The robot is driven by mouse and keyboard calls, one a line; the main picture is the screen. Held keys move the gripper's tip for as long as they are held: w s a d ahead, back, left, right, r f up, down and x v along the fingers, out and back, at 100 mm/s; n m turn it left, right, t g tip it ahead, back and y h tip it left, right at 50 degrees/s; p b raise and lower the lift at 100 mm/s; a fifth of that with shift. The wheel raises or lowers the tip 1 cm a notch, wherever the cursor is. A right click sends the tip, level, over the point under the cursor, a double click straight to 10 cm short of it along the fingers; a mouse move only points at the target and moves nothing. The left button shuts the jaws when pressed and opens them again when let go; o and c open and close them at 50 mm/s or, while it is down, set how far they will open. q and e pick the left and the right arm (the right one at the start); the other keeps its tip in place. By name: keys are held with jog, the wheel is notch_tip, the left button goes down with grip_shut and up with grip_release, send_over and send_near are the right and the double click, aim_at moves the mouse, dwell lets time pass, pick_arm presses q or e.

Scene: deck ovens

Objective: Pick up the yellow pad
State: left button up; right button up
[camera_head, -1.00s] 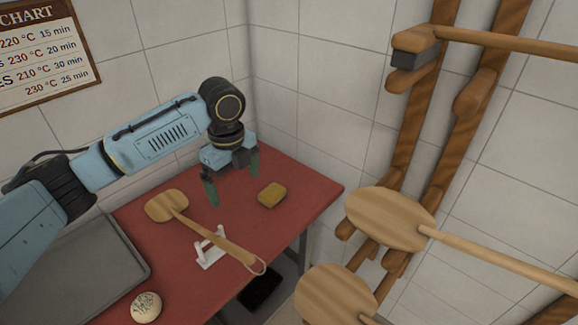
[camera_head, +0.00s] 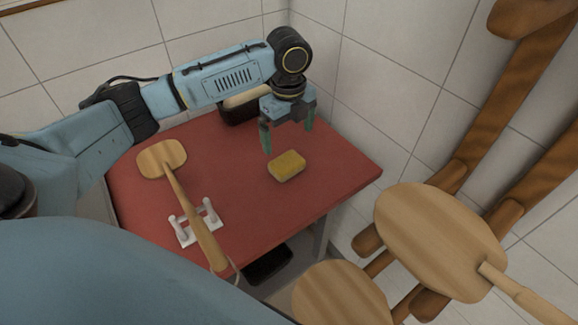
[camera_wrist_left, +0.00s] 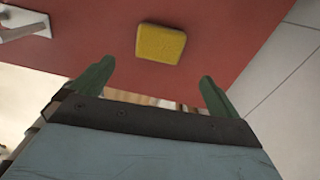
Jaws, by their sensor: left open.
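The yellow pad (camera_head: 287,165) lies flat on the red table (camera_head: 340,172), near its right part. It also shows in the left wrist view (camera_wrist_left: 160,44), ahead of the fingertips and roughly between them. My left gripper (camera_head: 287,143) is open and empty, with green fingers pointing down, just above and behind the pad in the head view. The fingers do not touch it in the left wrist view (camera_wrist_left: 152,76). My right gripper is not in view.
A wooden paddle (camera_head: 162,158) rests with its handle on a white stand (camera_head: 201,222), left of the pad. Round wooden peels (camera_head: 440,240) hang on a wall rack at the right. A dark object stands behind the gripper. Tabletop around the pad is clear.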

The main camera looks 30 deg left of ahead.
pick_arm(q)
send_over(287, 161)
jog(key=f, duration=0.5)
jog(key=shift+d, duration=0.25)
jog(key=shift+a+f+b, duration=0.2)
jog(key=shift+f+b, duration=0.45)
jog(key=shift+f, duration=2.05)
jog(key=shift+c, duration=0.4)
jog(key=c, duration=0.9)
jog(key=shift+r+p, duration=0.7)
jog(key=shift+r, duration=4.35)
